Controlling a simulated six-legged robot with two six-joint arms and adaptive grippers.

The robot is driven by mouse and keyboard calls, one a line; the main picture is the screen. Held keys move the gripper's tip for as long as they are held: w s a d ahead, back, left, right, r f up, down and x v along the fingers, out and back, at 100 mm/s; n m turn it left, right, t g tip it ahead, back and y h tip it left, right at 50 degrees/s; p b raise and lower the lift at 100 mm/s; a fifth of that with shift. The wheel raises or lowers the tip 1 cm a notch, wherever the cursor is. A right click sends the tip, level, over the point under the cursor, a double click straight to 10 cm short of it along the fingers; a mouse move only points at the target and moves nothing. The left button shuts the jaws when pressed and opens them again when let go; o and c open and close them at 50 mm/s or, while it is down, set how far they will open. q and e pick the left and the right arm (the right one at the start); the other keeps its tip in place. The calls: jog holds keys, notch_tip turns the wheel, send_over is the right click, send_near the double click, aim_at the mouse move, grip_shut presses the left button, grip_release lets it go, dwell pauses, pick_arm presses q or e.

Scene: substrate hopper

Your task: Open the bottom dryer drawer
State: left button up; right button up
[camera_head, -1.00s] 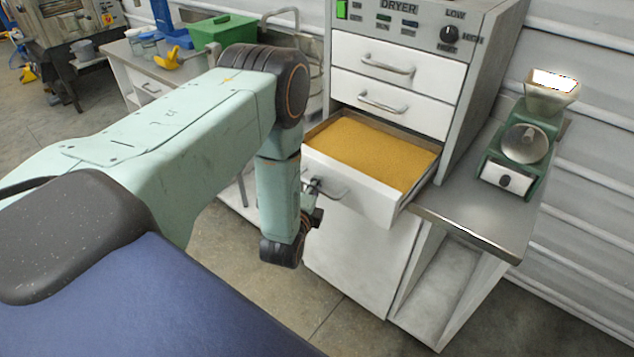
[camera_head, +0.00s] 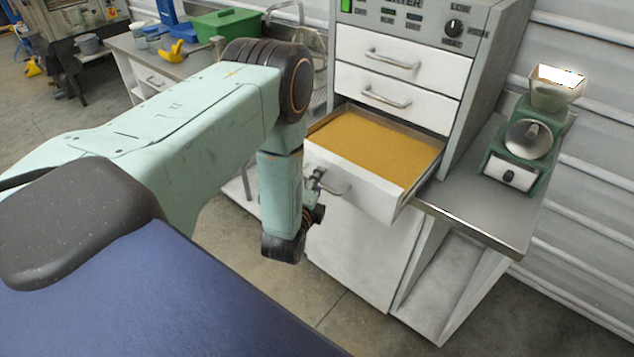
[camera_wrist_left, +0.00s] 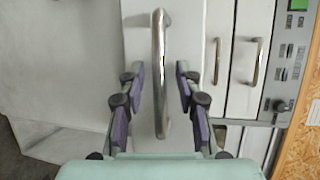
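The bottom dryer drawer (camera_head: 362,188) is pulled out of the dryer cabinet, and golden-yellow grains (camera_head: 375,145) fill it. Its silver bar handle (camera_head: 336,190) is on the white front. My left gripper (camera_head: 317,180) is at this handle, partly hidden by my arm. In the left wrist view, the handle (camera_wrist_left: 160,75) runs upright between the two purple-padded fingers of my left gripper (camera_wrist_left: 159,77). The fingers are spread, with a gap on each side of the handle. My right gripper is not in view.
Two closed drawers (camera_head: 400,75) sit above the open one, under the control panel (camera_head: 415,18). A green grinder (camera_head: 525,135) stands on the metal bench (camera_head: 480,215) at right. A green bin (camera_head: 222,27) is on the back-left counter. Open floor lies below my arm.

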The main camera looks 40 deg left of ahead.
pick_arm(q)
jog(key=shift+s+a, duration=0.1)
jog(key=v, duration=1.2)
dwell(0.4)
jog(key=s+d+f+n+g+h+b, duration=0.1)
jog(key=s+d+f+n+g+b, duration=0.2)
jog(key=s+f+n+g+b, duration=0.2)
jog(key=s+d+f+n+g+h+b, duration=0.2)
jog(key=s+f+n+g+b, duration=0.3)
jog(key=s+f, duration=0.6)
jog(key=s+d+f+n+g+h+b, duration=0.2)
jog(key=s+d+f+n+g+b, duration=0.3)
jog(key=s+f, duration=0.3)
notch_tip(320, 180, down, 3)
jog(key=shift+s+r+n+b, duration=0.2)
jog(key=shift+n+b, duration=0.1)
jog(key=shift+b, duration=0.45)
